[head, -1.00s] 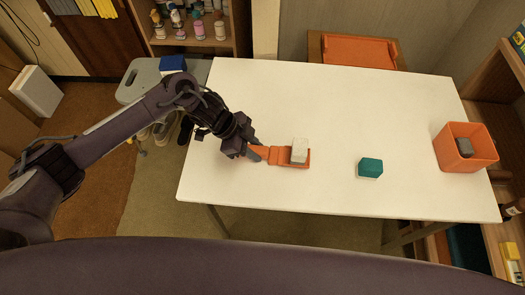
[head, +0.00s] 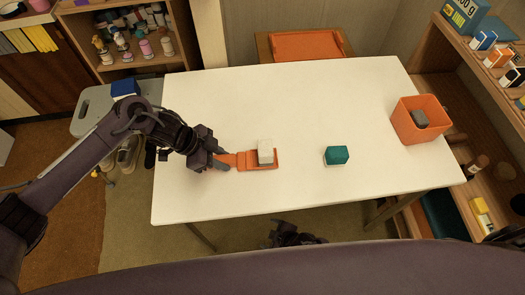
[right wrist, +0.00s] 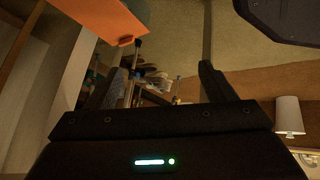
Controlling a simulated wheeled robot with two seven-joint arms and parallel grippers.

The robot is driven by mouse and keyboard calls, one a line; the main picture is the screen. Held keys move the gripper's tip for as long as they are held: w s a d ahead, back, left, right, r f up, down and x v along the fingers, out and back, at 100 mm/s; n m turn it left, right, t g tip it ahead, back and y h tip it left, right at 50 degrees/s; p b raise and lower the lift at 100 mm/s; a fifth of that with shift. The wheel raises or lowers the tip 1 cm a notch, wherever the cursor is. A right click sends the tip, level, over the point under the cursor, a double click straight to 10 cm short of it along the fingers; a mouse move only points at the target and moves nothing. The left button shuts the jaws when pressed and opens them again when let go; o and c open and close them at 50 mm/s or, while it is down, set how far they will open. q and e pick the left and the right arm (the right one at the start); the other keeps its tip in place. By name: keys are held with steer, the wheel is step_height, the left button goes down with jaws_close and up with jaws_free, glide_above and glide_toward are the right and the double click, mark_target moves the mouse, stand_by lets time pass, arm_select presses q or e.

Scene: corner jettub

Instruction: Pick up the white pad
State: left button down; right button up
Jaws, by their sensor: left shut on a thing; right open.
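The white pad (head: 265,147) is a small pale block standing on the right end of an orange handled holder (head: 263,166) on the white table. My left gripper (head: 224,159) is shut on the left end of this holder, apart from the pad. My right gripper (head: 287,236) is low in front of the table's near edge, partly cut off by my own body. In the right wrist view my right gripper (right wrist: 165,85) is open, with nothing between its fingers.
A teal block (head: 337,155) sits on the table (head: 300,100) right of the pad. An orange bin (head: 405,127) with a grey block (head: 420,118) inside stands at the table's right end. An orange-seated chair (head: 307,45) is behind the table.

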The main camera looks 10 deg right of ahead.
steer(key=w+a+r+n+y, duration=0.2)
steer(key=a+r+n+y, duration=0.2)
steer(key=a+r+n, duration=0.55)
steer(key=s+a+r+n+g+y, duration=0.65)
steer(key=s+a+r+n, duration=0.55)
steer(key=a+r, duration=0.5)
steer(key=w+d+r+n+h, duration=0.5)
steer(key=w+d+r+n, duration=0.45)
steer(key=r, duration=0.25)
steer(key=w+d+r+n+h, duration=0.6)
steer(key=w+d+r+n, duration=0.3)
steer(key=w+r, duration=0.3)
steer(key=t+h, duration=0.1)
steer(key=h, duration=0.2)
glide_toward(266, 148)
steer(key=shift+n, duration=0.3)
step_height(266, 148, down, 6)
steer(key=shift+s+a, duration=0.2)
steer(key=shift+w+a+f, duration=0.1)
steer(key=shift+a+f, duration=0.15)
steer(key=shift+f, duration=0.75)
steer(key=shift+w+a+f, duration=0.1)
steer(key=shift+a+f, duration=0.15)
steer(key=shift+f, duration=0.7)
steer(key=shift+a+f, duration=0.25)
steer(key=shift+f, duration=0.75)
